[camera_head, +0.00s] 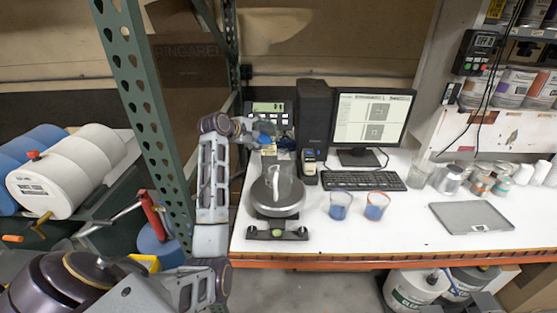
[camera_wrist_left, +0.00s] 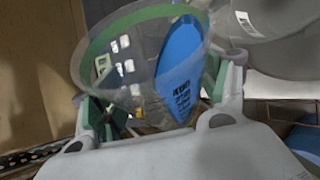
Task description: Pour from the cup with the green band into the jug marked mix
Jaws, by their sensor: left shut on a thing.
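My left gripper (camera_head: 257,134) is at the back of the bench, above and behind the grey round-topped unit. The left wrist view shows its fingers (camera_wrist_left: 160,95) shut on a clear cup with a green band (camera_wrist_left: 97,48) round the rim. Blue with dark printing (camera_wrist_left: 180,75) shows in or through the cup; whether it is liquid inside is hard to tell. A clear container (camera_head: 418,173) stands right of the keyboard, its marking unreadable. I cannot make out the word mix, so I cannot tell which thing is the jug. My right gripper is not in view.
Two clear cups with blue contents (camera_head: 340,207) stand mid-bench, one orange-rimmed (camera_head: 376,209). The grey unit (camera_head: 277,203) is left of them. A green rack post (camera_head: 150,110) rises at left.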

